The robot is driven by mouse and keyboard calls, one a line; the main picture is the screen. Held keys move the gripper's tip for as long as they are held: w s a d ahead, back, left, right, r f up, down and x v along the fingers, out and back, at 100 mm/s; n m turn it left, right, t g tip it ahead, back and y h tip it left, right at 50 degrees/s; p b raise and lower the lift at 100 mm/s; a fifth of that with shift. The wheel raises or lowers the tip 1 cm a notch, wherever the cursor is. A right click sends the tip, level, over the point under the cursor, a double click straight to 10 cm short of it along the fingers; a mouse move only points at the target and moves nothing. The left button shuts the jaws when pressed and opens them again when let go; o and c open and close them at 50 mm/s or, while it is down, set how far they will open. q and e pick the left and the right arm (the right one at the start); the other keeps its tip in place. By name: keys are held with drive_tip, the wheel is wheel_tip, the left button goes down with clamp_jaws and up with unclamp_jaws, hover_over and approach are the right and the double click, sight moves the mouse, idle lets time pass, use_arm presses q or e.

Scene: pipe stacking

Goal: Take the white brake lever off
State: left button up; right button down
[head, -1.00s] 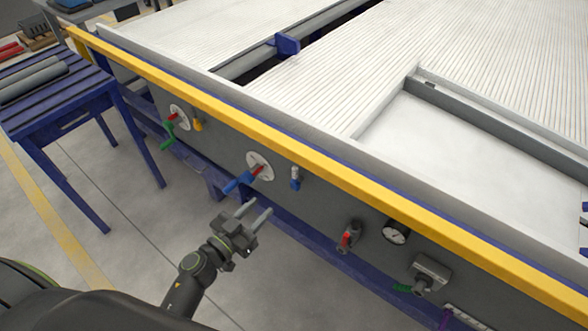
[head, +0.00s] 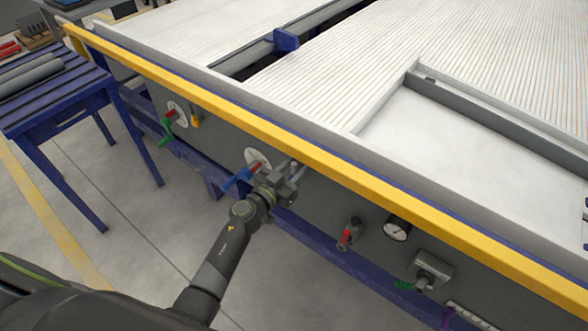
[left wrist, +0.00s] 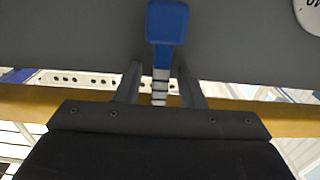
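A small lever with a blue knob (left wrist: 166,22) and a pale grey, banded stem (left wrist: 160,85) shows in the left wrist view, on the dark grey side panel. My left gripper (head: 296,172) is at this lever in the head view and hides most of it. In the left wrist view the two fingers of my left gripper (left wrist: 159,82) stand apart, one on each side of the stem, with gaps showing. No plainly white lever shows; I cannot tell whether this is the brake lever. My right gripper is not in view.
A yellow rail (head: 350,182) runs above the panel. To the right are a red-tipped valve (head: 346,234) and a gauge (head: 396,229). A blue table (head: 58,95) stands at left.

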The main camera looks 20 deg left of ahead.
use_arm(q)
clamp_jaws()
idle(0.5)
drive_tip(key=shift+w+a+r+n+p, duration=0.2)
drive_tip(key=shift+a+n+p, duration=0.15)
drive_tip(key=shift+n+p, duration=0.5)
drive_tip(key=shift+w+a+n+p, duration=0.1)
drive_tip(key=shift+a+n+p, duration=0.25)
drive_tip(key=shift+n+p, duration=0.45)
drive_tip(key=w+a+f+n+p, duration=0.1)
drive_tip(key=a+f+n+p, duration=0.2)
drive_tip(key=n, duration=0.9)
drive_tip(key=shift+w+a+f+n+p, duration=0.15)
drive_tip(key=shift+a+f+n+p, duration=0.25)
drive_tip(key=shift+f+p, duration=0.5)
drive_tip(key=shift+f, duration=0.15)
